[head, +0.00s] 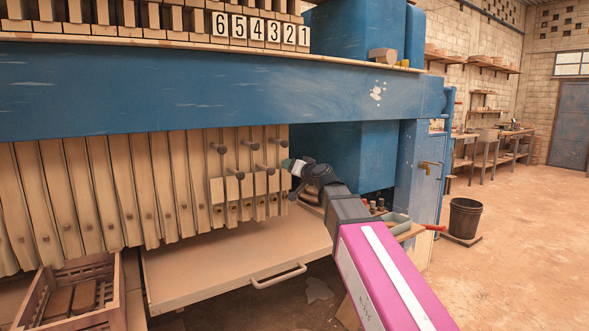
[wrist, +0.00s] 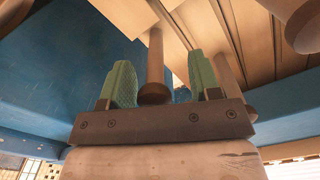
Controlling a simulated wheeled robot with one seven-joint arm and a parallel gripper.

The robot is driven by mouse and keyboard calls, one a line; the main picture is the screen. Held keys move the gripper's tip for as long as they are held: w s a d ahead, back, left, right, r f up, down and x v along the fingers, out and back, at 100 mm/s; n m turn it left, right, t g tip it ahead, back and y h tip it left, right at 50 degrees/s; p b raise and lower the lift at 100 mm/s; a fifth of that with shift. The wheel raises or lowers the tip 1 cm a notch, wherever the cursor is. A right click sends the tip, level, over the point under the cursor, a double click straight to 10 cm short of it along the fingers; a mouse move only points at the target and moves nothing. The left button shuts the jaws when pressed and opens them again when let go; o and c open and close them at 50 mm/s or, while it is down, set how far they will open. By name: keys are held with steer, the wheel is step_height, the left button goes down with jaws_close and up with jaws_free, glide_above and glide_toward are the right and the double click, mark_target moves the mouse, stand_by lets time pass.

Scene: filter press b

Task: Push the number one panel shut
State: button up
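The number one plate (head: 303,36) is the rightmost of the white number plates on the top rail. Below the blue beam, the rightmost hanging wooden panel (head: 284,138) is most likely panel one; its lower part is partly hidden by my gripper. My gripper (head: 289,164) is at the right end of the panel row, by the knobbed pegs. In the wrist view, the gripper's (wrist: 162,82) two green fingers are spread apart. A brown knobbed peg (wrist: 154,93) shows between them, not visibly gripped; contact cannot be told. Another peg (wrist: 227,78) shows beside the right finger.
The blue beam (head: 200,93) runs above the panels. A drip tray (head: 225,265) with a handle lies below, and a wooden crate (head: 75,298) stands front left. A blue cabinet (head: 412,175) is right of my arm. Open floor with a bucket (head: 464,217) lies farther right.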

steer(key=v, duration=1)
steer(key=shift+s+d, duration=0.25)
steer(key=shift+s, duration=0.05)
steer(key=shift+f, duration=0.1)
steer(key=s+d+f+g+h, duration=0.1)
steer(key=d+f+g+h, duration=0.15)
steer(key=f, duration=1.15)
steer(key=s+d+f+g+h, duration=0.15)
steer(key=d+f+g, duration=0.25)
steer(key=f, duration=0.9)
steer(key=s+d+f+m+g+h, duration=0.1)
steer(key=s+d+f+g+h, duration=0.2)
steer(key=s+d+f, duration=0.3)
steer(key=s+d+f+g+h, duration=0.3)
steer(key=s+d+f+g, duration=0.2)
steer(key=f, duration=1.1)
steer(key=shift+s+d+f+m+h, duration=0.3)
steer(key=shift+s+d+f+m, duration=0.1)
steer(key=shift+s+d, duration=0.5)
